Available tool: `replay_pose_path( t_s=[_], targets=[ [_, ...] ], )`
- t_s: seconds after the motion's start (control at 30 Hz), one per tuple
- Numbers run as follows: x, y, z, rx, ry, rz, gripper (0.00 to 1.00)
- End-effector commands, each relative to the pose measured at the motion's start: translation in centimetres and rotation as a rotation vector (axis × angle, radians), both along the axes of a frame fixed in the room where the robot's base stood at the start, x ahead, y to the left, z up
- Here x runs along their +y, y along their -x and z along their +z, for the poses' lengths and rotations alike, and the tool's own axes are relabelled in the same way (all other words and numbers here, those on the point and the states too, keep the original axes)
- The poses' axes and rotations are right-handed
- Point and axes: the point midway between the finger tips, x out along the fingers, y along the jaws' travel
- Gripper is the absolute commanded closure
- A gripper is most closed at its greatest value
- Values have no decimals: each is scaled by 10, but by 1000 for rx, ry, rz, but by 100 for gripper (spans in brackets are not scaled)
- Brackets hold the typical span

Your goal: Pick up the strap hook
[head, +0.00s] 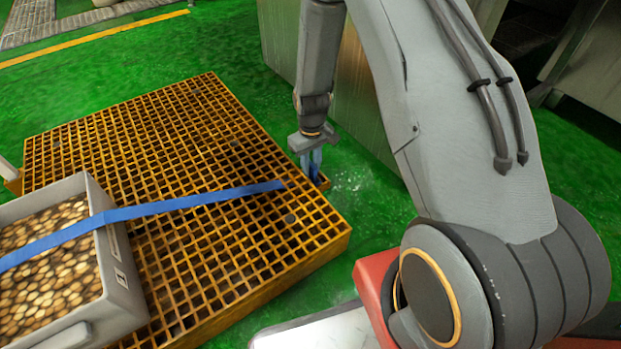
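A blue strap (170,206) runs across a grey crate and over the yellow grating platform (180,135). It ends near the platform's right edge. I cannot make out a separate hook at that end; it is too small to tell. My gripper (311,172) points down at the platform's right edge, just right of and beyond the strap's end in the picture. Its blue fingers are small and close together in this view. Whether they are apart or hold anything cannot be seen.
The grey crate (118,262) full of round tan pieces stands on the platform at lower left. Metal cabinets (345,85) stand behind my arm. Green floor (228,40) is clear beyond the platform.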

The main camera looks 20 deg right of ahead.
Motion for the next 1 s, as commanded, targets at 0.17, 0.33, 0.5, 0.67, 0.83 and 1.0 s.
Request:
replay_pose_path(
  t_s=[0.17,0.33,0.5,0.67,0.83,1.0],
  targets=[
    [0,0,-2,0,0,0,77],
    [0,0,-1,-1,0,0,93],
    [0,0,-1,-1,0,0,100],
    [0,0,-1,-1,0,0,100],
    [0,0,7,-2,0,0,100],
    [0,0,28,-2,0,0,100]
  ],
)
